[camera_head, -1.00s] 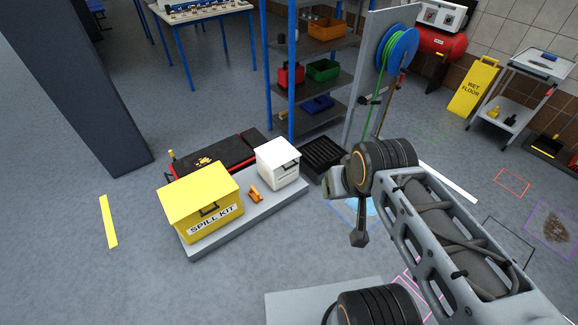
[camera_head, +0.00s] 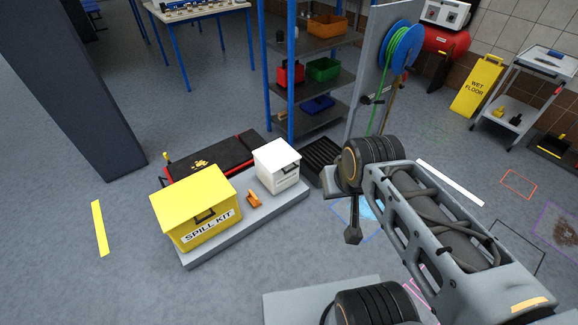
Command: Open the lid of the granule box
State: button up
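A white box (camera_head: 279,168) with a closed lid and a dark front handle stands on the right end of a low grey platform (camera_head: 250,227). A yellow box marked SPILL KIT (camera_head: 197,212), also closed with a dark handle, stands on the left end. No readable label says which is the granule box. My gripper (camera_head: 353,235) hangs from my arm over the floor, to the right of the white box and apart from both boxes. It shows as a narrow dark shape, so I cannot tell whether it is open or shut.
A small orange object (camera_head: 254,198) lies on the platform between the boxes. A red-edged black creeper (camera_head: 222,155) lies behind them. A black grate (camera_head: 325,158) and a shelf rack (camera_head: 317,85) stand beyond.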

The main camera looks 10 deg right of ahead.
aim_at(277, 154)
jog(key=u, duration=0.15)
jog(key=i, duration=1.8)
jog(key=z, duration=0.05)
